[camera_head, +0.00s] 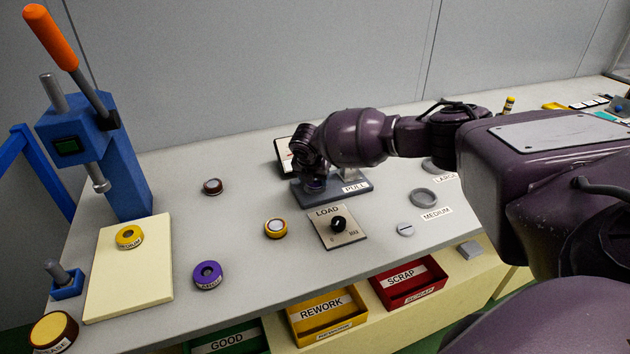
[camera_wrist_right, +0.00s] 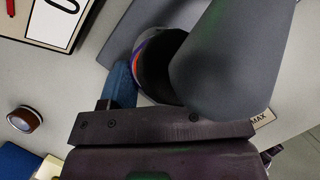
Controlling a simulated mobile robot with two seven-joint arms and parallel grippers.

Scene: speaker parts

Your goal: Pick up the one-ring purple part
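My right gripper (camera_head: 311,182) is low over the grey base marked PULL (camera_head: 336,190), and its arm reaches in from the right. In the right wrist view, a round black-centred part with a thin purple and orange rim (camera_wrist_right: 140,50) shows beside a blue finger-like piece (camera_wrist_right: 122,86). A large grey cylinder (camera_wrist_right: 232,55) hides much of it. I cannot tell whether the gripper touches that part, or how many rings it has. A purple ring-shaped piece (camera_head: 208,275) with a label lies at the table's front left, apart from the gripper. My left gripper is not in view.
A blue press (camera_head: 122,165) with an orange handle stands at left beside a cream board (camera_head: 105,285). A dark red part (camera_head: 212,186), a yellow part (camera_head: 276,228) and the LOAD dial plate (camera_head: 350,231) are nearby. REWORK (camera_head: 326,312) and SCRAP (camera_head: 408,283) bins sit along the front.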

